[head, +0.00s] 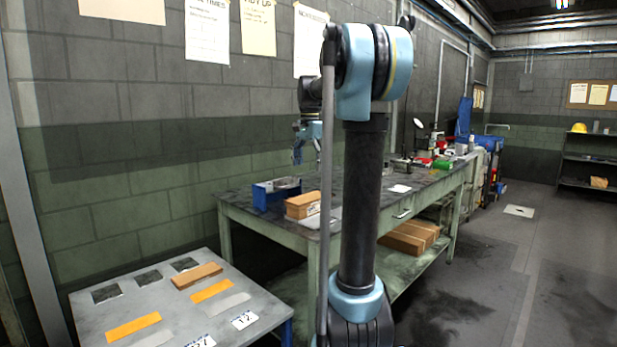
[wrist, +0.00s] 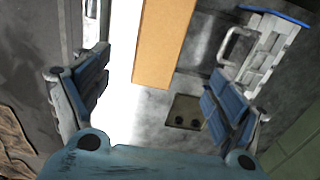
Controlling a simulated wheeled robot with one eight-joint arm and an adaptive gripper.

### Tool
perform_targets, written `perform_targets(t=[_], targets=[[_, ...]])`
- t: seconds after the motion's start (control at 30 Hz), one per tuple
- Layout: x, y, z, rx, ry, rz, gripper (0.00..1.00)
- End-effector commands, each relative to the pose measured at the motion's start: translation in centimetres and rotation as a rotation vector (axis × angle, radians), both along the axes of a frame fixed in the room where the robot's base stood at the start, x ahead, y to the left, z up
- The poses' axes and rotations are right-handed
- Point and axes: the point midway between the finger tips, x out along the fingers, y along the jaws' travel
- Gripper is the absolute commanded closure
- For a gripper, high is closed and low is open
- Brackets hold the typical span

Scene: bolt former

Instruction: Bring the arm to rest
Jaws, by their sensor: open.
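My arm rises in the middle of the head view and bends at the top towards the wall. My gripper (head: 298,158) hangs above the left end of the green workbench (head: 262,219), partly behind my arm. In the wrist view my gripper (wrist: 160,97) shows its two blue-padded fingers spread wide apart, with nothing held between them. A brown block (wrist: 162,40) lies below and beyond the fingers; it appears to be the brown box (head: 303,205) on the bench. A blue bin (head: 264,198) stands beside it.
A grey table (head: 95,319) at front left bears a wooden block (head: 197,276), orange strips and dark squares. Cartons (head: 408,238) lie on the bench's lower shelf. The block wall is close behind the bench. Open floor (head: 480,285) lies to the right.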

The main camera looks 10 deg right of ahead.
Motion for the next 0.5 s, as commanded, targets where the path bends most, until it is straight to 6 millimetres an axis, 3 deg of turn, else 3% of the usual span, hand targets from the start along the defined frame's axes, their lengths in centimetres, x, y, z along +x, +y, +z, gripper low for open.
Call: perform_targets(t=[0.5], targets=[[-0.16, 0.0, 0.61, 0.0, 0.0, 0.003, 0.13]])
